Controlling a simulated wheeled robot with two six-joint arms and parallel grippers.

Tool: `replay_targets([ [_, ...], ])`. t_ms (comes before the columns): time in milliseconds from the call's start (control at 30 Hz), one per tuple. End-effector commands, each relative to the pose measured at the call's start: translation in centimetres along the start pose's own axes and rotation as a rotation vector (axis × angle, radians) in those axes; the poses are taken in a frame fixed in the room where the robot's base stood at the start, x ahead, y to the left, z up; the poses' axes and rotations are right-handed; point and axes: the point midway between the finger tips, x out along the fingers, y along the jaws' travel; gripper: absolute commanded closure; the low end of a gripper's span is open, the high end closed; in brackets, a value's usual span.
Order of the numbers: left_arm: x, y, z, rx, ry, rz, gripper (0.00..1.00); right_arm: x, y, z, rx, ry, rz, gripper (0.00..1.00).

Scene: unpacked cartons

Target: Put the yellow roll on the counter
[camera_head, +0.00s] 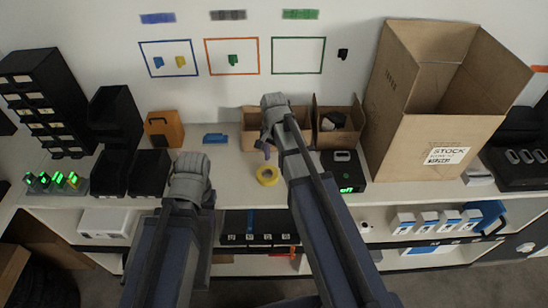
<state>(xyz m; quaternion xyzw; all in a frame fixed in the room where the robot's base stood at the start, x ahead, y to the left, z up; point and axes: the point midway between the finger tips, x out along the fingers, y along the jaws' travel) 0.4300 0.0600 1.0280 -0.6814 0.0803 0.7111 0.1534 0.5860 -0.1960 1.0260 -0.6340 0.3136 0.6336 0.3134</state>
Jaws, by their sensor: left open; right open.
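The yellow roll (267,176), a ring like tape, lies flat on the white counter (225,179) near its front edge, left of my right forearm. My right gripper (270,132) is beyond the roll, in front of a small open carton (250,123), apart from the roll. It is open; its fingers are mostly hidden by the wrist. My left gripper (190,168) is over the counter's front part, left of the roll and apart from it. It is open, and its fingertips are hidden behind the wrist. I see nothing held in either.
A tall open carton (430,145) stands at right, beside a black device (343,170). A second small carton (338,123) is behind. Black bins (115,120), an orange box (164,129) and a blue item (215,138) stand left. Shelves lie below. Counter left of the roll is clear.

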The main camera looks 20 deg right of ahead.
Motion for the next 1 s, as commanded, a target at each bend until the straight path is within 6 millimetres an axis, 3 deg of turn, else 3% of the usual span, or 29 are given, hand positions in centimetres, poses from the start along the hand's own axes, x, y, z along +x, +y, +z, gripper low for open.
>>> replay_targets([
  [33, -1.3, -0.1, 0.1, 0.000, 0.000, 0.000, 0.56, -1.3, 0.0, 0.0, 0.000, 0.000, 0.000, 0.45],
  [100, -1.8, -0.2, 0.1, -0.001, 0.000, 0.000, 0.56, -1.8, 0.0, 0.0, 0.000, 0.000, 0.000, 0.45],
  [367, -2.1, -0.2, 0.1, -0.001, 0.000, 0.000, 0.56, -2.1, 0.0, 0.5, -0.020, 0.000, 0.002, 0.45],
  [467, -2.0, -0.2, 0.1, -0.001, 0.000, 0.000, 0.56, -2.0, 0.3, 3.8, -0.173, 0.003, 0.014, 0.45],
  [600, -2.0, -0.2, 0.1, -0.001, 0.000, 0.000, 0.56, -2.1, 1.4, 11.1, -0.581, 0.011, 0.050, 0.45],
  [700, -2.0, -0.2, 0.1, -0.001, 0.000, 0.000, 0.56, -2.1, 2.5, 15.4, -0.859, 0.012, 0.078, 0.45],
  [833, -2.0, -0.2, 0.1, -0.001, 0.000, 0.000, 0.56, -2.2, 3.8, 18.9, -1.120, 0.011, 0.104, 0.45],
  [1000, -2.0, -0.2, 0.1, -0.001, 0.000, 0.000, 0.56, -2.2, 4.3, 20.3, -1.250, 0.009, 0.119, 0.45],
])
